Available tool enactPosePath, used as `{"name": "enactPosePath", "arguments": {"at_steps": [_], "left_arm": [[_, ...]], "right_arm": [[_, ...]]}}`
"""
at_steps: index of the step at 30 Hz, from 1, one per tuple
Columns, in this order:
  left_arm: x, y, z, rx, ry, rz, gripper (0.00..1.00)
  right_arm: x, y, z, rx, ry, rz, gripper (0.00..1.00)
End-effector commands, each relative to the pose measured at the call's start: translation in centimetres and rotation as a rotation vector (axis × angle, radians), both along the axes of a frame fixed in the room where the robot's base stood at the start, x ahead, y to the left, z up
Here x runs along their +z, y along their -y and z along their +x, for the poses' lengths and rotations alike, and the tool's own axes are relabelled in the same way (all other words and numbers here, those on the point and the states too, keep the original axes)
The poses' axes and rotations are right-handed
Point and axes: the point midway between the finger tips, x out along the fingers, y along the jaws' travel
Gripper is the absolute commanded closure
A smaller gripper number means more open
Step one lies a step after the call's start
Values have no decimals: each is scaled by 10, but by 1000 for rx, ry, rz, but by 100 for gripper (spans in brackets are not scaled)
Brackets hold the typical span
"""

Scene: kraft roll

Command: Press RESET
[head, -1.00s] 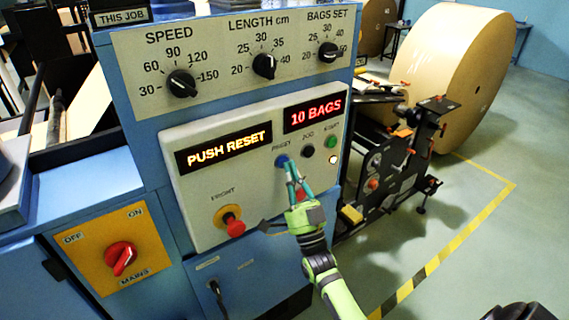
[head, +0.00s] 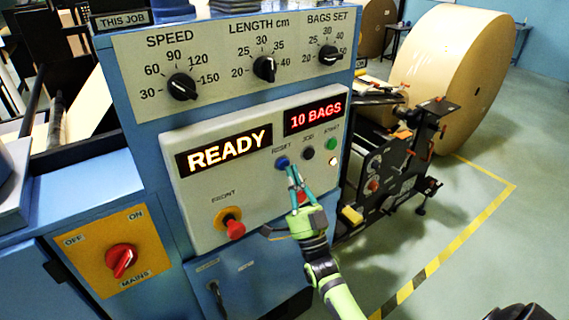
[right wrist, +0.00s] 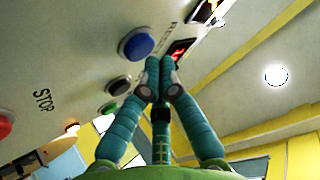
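The blue RESET button (head: 282,163) is on the pale panel, below the displays. It also shows in the right wrist view (right wrist: 137,43), standing out from the panel with its cap uncovered. The left display (head: 224,151) reads "READY". My right gripper (head: 292,171) has its teal fingers together with nothing between them. Its tips are just below and in front of the RESET button, and the right wrist view (right wrist: 159,66) shows them apart from it. My left gripper is not in view.
Beside RESET are a black button (head: 307,153) and a green button (head: 331,143). A red button (head: 303,196) is partly hidden behind my gripper. A red knob on yellow (head: 235,228) sticks out lower left. A big kraft roll (head: 450,80) stands right; floor is clear there.

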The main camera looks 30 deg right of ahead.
Motion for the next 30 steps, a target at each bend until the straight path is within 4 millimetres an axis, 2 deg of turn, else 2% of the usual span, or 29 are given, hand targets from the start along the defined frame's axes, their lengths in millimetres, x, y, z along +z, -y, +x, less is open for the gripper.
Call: {"name": "enactPosePath", "arguments": {"at_steps": [13,24,30], "left_arm": [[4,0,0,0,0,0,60],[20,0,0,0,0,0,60],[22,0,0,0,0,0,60]], "right_arm": [[0,1,-7,-1,-1,1,100],[1,4,-43,-1,-3,0,100],[0,5,-53,0,1,0,100]]}}
